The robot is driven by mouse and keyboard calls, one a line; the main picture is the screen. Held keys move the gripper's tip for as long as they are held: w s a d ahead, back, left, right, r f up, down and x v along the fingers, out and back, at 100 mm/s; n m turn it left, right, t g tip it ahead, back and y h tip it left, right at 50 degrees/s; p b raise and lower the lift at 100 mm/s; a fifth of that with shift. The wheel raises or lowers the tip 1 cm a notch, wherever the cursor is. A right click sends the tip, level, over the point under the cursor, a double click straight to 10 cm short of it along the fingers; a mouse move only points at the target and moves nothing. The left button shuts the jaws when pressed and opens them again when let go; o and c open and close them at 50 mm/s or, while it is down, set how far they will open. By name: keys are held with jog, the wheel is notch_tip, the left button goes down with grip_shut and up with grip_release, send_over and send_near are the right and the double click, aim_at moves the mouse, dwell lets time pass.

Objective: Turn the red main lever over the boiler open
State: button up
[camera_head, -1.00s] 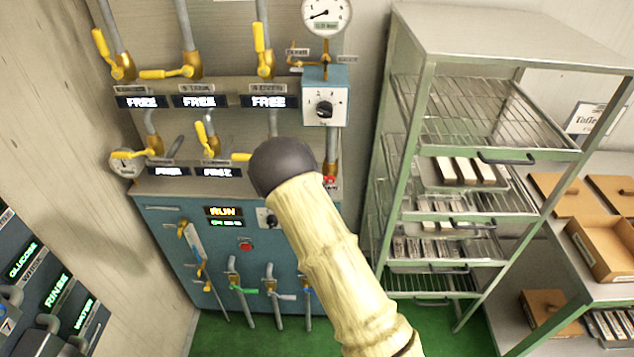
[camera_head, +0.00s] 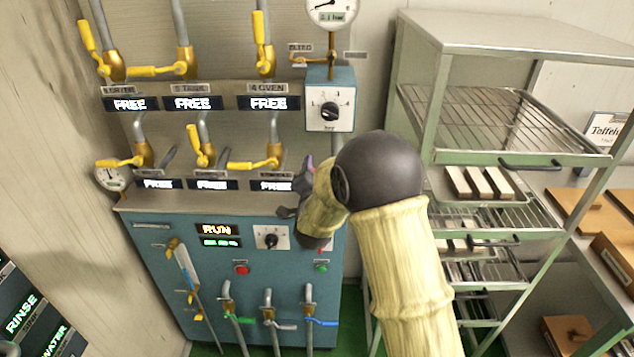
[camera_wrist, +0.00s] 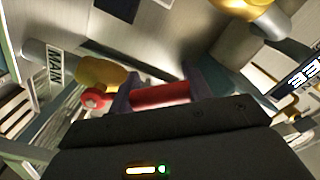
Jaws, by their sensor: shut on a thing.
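The red main lever (camera_wrist: 160,95) lies between the two dark fingers of my gripper (camera_wrist: 166,88) in the wrist view, and the gripper is shut on it. A brass valve body (camera_wrist: 100,72) and a sign reading MAIN (camera_wrist: 54,65) show beside it. In the head view my gripper (camera_head: 294,192) is at the right side of the blue boiler cabinet (camera_head: 165,285), just above its top edge. There the lever is mostly hidden by my gripper and arm, so its angle cannot be told.
Several yellow-handled valves (camera_head: 130,160) and displays reading FREE (camera_head: 193,103) line the panel to the left. A blue box with a dial (camera_head: 330,105) is above my gripper. A green rack with wire shelves (camera_head: 500,120) stands close on the right.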

jog(key=shift+d+b, duration=0.1)
jog(key=shift+b, duration=0.2)
jog(key=shift+m, duration=0.3)
jog(key=o, duration=1.4)
jog(key=shift+w, duration=0.1)
jog(key=shift+s+r, duration=0.1)
jog(key=shift+s, duration=0.1)
jog(key=shift+d, duration=0.1)
jog(key=s+b, duration=0.4)
jog(key=s, duration=1.3)
jog(key=shift+s+b, duration=0.2)
jog(key=shift+b, duration=0.15)
